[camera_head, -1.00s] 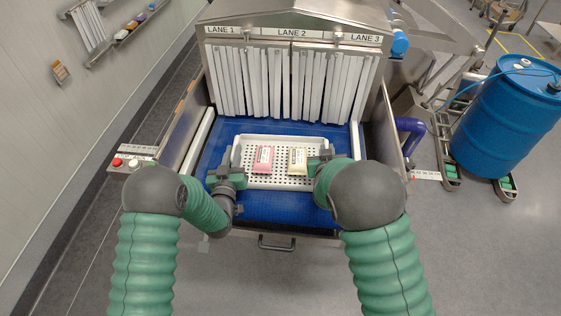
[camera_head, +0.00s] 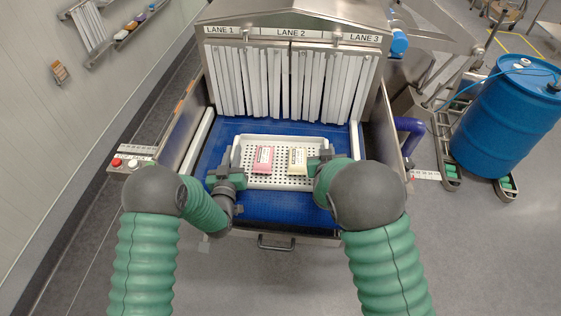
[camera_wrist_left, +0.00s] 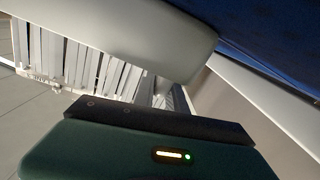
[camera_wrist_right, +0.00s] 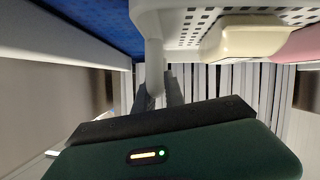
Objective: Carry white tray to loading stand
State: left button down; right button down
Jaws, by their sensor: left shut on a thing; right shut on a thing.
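The white tray (camera_head: 277,183) is a perforated tray with raised side handles, over the blue conveyor belt in front of the strip curtain. A pink pack (camera_head: 263,159) and a cream pack (camera_head: 298,160) lie in it. My left gripper (camera_head: 236,164) is shut on the tray's left handle. My right gripper (camera_head: 320,159) is shut on the right handle; in the right wrist view the fingers close around the white handle bar (camera_wrist_right: 153,62). I cannot tell whether the tray touches the belt. No loading stand is clearly identifiable.
The blue belt (camera_head: 272,208) runs between metal side walls under the white strip curtain (camera_head: 288,82). A red-button box (camera_head: 118,162) is at the left. A blue barrel (camera_head: 506,115) stands at the right. Grey floor is clear at the front right.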

pick_arm(q)
jog(key=shift+d, duration=0.2)
pick_arm(e)
jog(key=shift+a+r, duration=0.1)
jog(key=shift+r, duration=0.05)
